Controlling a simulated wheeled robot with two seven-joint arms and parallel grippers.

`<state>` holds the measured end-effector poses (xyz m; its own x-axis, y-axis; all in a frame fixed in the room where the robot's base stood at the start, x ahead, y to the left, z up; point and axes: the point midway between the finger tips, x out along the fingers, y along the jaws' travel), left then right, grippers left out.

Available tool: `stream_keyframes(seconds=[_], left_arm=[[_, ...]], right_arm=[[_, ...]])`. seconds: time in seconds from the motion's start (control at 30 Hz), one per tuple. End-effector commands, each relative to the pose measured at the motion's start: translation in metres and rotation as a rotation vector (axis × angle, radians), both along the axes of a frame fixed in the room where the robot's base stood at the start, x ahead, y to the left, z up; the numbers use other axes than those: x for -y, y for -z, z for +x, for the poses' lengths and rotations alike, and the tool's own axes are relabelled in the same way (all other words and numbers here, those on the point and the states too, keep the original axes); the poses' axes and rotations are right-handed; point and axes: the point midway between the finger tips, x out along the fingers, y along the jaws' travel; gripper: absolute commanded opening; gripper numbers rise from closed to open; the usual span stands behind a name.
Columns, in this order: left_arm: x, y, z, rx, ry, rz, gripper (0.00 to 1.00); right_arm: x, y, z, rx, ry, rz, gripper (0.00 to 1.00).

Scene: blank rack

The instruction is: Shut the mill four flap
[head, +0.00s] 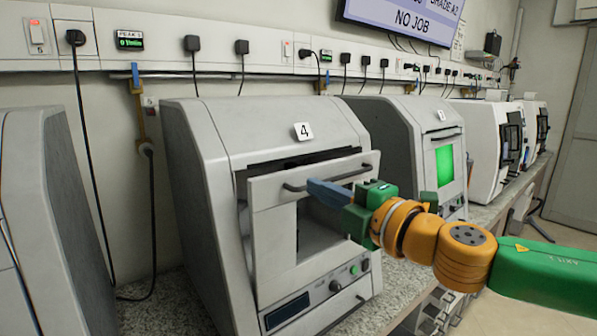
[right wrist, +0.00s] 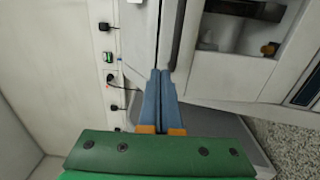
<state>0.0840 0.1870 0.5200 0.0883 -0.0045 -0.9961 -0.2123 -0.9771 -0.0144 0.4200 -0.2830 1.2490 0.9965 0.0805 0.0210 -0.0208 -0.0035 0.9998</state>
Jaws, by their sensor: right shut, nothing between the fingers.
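Mill four (head: 250,120) is a grey machine with a "4" label in the head view. Its pale flap (head: 272,225), with a window, stands ajar: its top edge leans out and a dark gap shows above it. A dark bar handle (head: 335,177) runs along the flap's top. My right gripper (head: 318,190) is shut and empty, its blue fingers in front of the flap by the handle; I cannot tell whether they touch. In the right wrist view the shut fingertips (right wrist: 160,75) lie close to the dark handle (right wrist: 178,35) and the flap (right wrist: 235,63). My left gripper is not in view.
Another mill (head: 405,130) with a green screen stands right of mill four, and a grey machine (head: 60,200) stands at the left. Plugs and cables hang from the wall trunking (head: 215,48). The speckled worktop (head: 165,312) has a narrow bare strip between machines.

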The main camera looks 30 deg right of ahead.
Motion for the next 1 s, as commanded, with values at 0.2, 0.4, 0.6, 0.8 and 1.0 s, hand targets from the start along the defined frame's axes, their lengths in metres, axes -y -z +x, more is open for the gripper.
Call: stream_keyframes(seconds=[0.2,0.4,0.6,0.8,1.0], left_arm=[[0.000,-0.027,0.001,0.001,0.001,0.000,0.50],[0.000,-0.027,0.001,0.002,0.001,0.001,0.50],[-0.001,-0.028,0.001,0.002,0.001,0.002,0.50],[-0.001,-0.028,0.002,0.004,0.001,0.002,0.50],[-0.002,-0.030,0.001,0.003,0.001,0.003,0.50]], right_arm=[[-0.002,-0.005,0.036,-0.003,0.003,0.006,0.00],[-0.003,-0.002,0.051,-0.001,0.004,0.000,0.00],[-0.003,-0.002,0.055,0.002,0.003,-0.001,0.00],[-0.004,-0.002,0.055,0.002,0.003,-0.001,0.00],[-0.003,-0.003,0.055,0.001,0.003,0.001,0.00]])
